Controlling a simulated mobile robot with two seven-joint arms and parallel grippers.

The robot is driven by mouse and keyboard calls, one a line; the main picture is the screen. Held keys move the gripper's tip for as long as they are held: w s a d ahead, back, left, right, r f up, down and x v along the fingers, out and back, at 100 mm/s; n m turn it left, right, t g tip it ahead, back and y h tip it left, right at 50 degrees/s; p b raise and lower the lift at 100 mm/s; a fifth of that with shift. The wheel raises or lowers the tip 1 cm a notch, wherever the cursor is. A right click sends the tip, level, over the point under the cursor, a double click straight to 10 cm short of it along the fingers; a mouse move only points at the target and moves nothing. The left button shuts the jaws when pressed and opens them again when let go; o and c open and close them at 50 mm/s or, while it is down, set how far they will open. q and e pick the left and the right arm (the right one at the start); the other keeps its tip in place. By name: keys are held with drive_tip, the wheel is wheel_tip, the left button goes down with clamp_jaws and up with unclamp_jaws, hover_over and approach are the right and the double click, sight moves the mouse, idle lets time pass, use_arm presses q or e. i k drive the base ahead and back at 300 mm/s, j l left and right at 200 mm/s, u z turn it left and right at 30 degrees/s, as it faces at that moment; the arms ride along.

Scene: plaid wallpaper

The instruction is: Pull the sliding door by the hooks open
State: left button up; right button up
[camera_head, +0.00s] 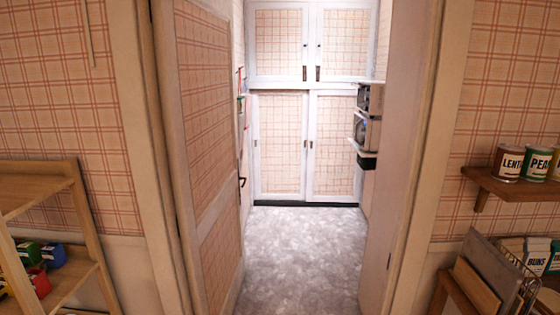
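At the far end of the narrow room are two lower plaid sliding doors with white frames, side by side: a left sliding door (281,145) and a right sliding door (333,146). Both look closed, each with a small dark handle. Small coloured items (241,88) stick out from the left wall near the left sliding door; they may be the hooks, but are too small to tell. Neither of my grippers is in view.
A doorway lies ahead, its plaid hinged door (205,110) swung inward on the left. The grey floor (295,250) beyond is clear. Shelves with dark appliances (367,130) jut from the right wall. A wooden shelf (75,175) stands near left; a can shelf (510,187) is at right.

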sight(279, 127)
drive_tip(key=i+u, duration=0.1)
drive_tip(key=u, duration=0.35)
drive_tip(key=i+u, duration=0.1)
drive_tip(key=u, duration=0.35)
drive_tip(key=l+u, duration=0.15)
drive_tip(key=u, duration=0.3)
drive_tip(key=i+l+u, duration=0.1)
drive_tip(key=u, duration=0.35)
drive_tip(key=l+u, duration=0.15)
drive_tip(key=u, duration=0.3)
drive_tip(key=l+u, duration=0.15)
drive_tip(key=u, duration=0.3)
drive_tip(key=i+l+u, duration=0.1)
drive_tip(key=l+u, duration=0.15)
drive_tip(key=l, duration=3.05)
drive_tip(key=l+z, duration=0.15)
drive_tip(key=l, duration=0.4)
drive_tip(key=i+l+z, duration=0.1)
drive_tip(key=l, duration=0.4)
drive_tip(key=l+z, duration=0.15)
drive_tip(key=l, duration=1.5)
drive_tip(key=k+l+u, duration=0.1)
drive_tip(key=l, duration=0.45)
